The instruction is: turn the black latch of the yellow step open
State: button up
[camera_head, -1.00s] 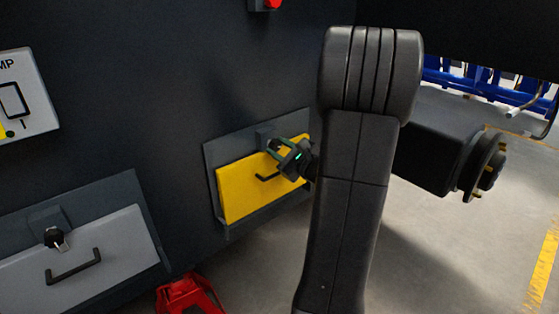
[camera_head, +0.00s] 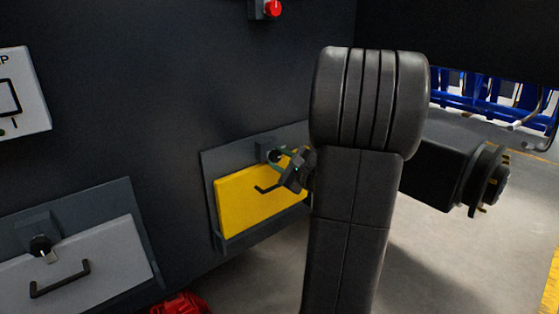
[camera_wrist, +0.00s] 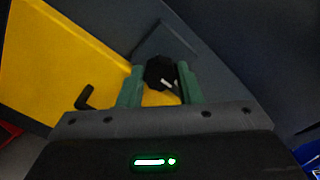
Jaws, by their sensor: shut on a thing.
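The yellow step (camera_head: 240,205) is a flat panel in a dark frame on the machine's side, with a black handle on it. It also fills the upper left of the wrist view (camera_wrist: 60,60). The black latch (camera_wrist: 160,72) is a round knob with a white mark, at the step's top edge. My gripper (camera_wrist: 160,84) has its two green fingers on either side of the latch, shut on it. In the head view my gripper (camera_head: 281,158) is at the step's upper right, and the latch is mostly hidden behind it.
A grey step (camera_head: 80,270) with its own black latch (camera_head: 40,246) and handle is at the lower left. A red object (camera_head: 180,304) lies on the floor between the two steps. A red button (camera_head: 272,8) is above. Open floor (camera_head: 470,265) lies to the right.

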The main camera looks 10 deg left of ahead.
jog(key=o, duration=1)
jog(key=shift+c, duration=0.2)
jog(key=shift+d, duration=0.1)
jog(key=p+v, duration=0.2)
jog(key=v, duration=1.1)
jog(key=shift+s+d+p, duration=0.2)
jog(key=shift+s+p, duration=0.05)
jog(key=shift+p, duration=0.1)
jog(key=b+x, duration=0.2)
jog(key=x, duration=1.1)
jog(key=shift+w+a+b, duration=0.3)
jog(key=shift+b, duration=0.05)
